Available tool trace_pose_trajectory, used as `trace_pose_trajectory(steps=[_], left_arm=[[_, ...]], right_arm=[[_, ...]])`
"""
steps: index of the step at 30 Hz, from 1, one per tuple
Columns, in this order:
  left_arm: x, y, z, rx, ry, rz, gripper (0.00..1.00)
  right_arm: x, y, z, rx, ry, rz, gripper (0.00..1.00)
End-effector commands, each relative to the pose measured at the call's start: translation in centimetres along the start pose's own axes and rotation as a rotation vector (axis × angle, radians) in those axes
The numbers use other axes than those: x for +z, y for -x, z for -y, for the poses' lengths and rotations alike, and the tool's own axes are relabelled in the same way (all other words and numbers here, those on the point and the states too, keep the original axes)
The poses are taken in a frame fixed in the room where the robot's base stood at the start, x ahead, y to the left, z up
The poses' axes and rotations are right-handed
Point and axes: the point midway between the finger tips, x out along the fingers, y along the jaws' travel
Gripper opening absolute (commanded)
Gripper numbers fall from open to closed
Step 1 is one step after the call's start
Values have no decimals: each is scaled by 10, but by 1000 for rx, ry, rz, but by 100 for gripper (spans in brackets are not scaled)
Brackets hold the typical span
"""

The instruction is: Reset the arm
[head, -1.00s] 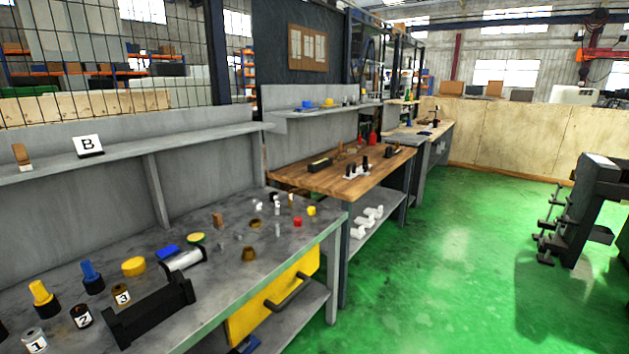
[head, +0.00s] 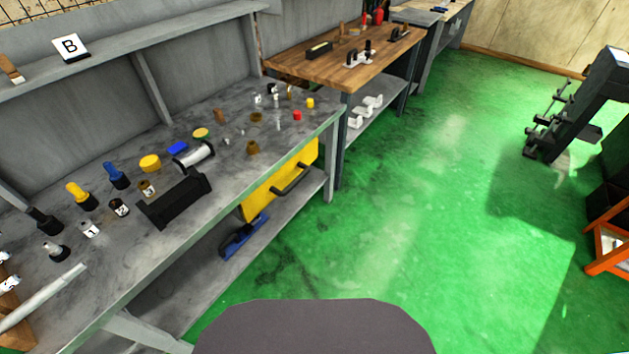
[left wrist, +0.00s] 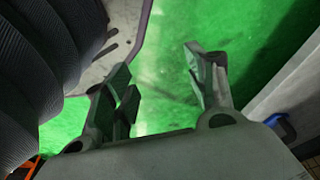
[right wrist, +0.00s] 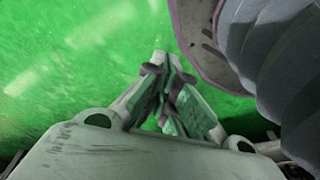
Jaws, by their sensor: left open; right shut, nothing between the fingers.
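My left gripper (left wrist: 160,85) shows in the left wrist view with its two fingers spread apart and nothing between them. Green floor lies beneath it, and a ribbed dark part of my own arm is at the left. My right gripper (right wrist: 170,90) shows in the right wrist view with its fingertips together and nothing held, also above green floor. A ribbed part of my own arm is at the right there. Neither gripper shows in the head view.
A grey workbench (head: 240,185) with several small parts and a black cradle (head: 175,202) stands at the left. A wooden-topped bench (head: 300,65) is beyond it. An orange frame (head: 608,250) and a dark machine (head: 585,100) stand at the right. Green floor between is clear.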

Motion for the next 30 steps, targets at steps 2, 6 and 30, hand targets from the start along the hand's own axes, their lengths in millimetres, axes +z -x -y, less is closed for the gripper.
trace_pose_trajectory(steps=[2,6,30], left_arm=[[8,6,1,-3,-1,9,56],[21,8,3,-8,-2,20,56],[105,43,16,-31,-14,80,56]], right_arm=[[8,6,-1,3,1,9,0],[21,8,-4,8,2,19,0],[105,43,-16,30,14,80,0]])
